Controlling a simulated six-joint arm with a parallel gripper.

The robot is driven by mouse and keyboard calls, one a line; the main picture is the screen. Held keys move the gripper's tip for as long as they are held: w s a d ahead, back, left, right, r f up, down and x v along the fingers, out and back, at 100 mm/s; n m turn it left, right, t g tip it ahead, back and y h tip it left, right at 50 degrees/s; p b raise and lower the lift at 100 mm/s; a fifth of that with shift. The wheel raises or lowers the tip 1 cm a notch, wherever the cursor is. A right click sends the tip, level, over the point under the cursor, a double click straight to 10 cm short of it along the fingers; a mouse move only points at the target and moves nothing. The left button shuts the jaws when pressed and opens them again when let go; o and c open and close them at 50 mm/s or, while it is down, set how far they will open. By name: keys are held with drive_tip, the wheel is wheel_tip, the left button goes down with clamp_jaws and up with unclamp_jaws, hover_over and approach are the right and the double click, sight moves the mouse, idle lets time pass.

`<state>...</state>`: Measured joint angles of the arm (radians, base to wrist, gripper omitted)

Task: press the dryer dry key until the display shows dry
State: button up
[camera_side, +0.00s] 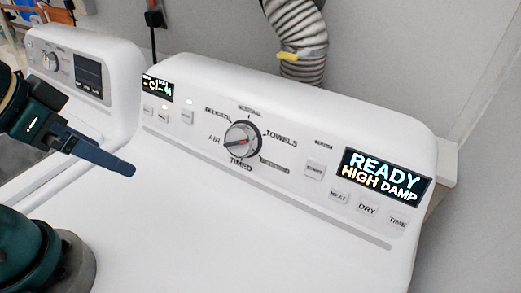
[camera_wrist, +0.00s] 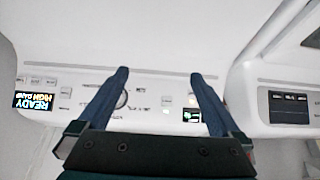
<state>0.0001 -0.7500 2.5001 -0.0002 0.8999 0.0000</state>
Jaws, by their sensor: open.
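The white dryer (camera_side: 290,225) has a raised control panel. Its display (camera_side: 386,178) reads READY and HIGH DAMP; it shows upside down at the left of the wrist view (camera_wrist: 34,101). The dry key (camera_side: 367,209) is a small pale key below the display, between the heat key (camera_side: 338,197) and the time key (camera_side: 398,221). My gripper (camera_side: 128,168) is at the left in the side view, above the dryer top and far from the dry key. In the wrist view its two blue fingers (camera_wrist: 159,73) stand wide apart with nothing between them.
A dial (camera_side: 241,139) sticks out from the middle of the panel. A smaller display (camera_side: 157,88) sits at its left end. A second white machine (camera_side: 85,75) stands to the left. A ribbed hose (camera_side: 298,35) rises behind the dryer. The dryer top is clear.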

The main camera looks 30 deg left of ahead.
clamp_jaws()
idle(1.7)
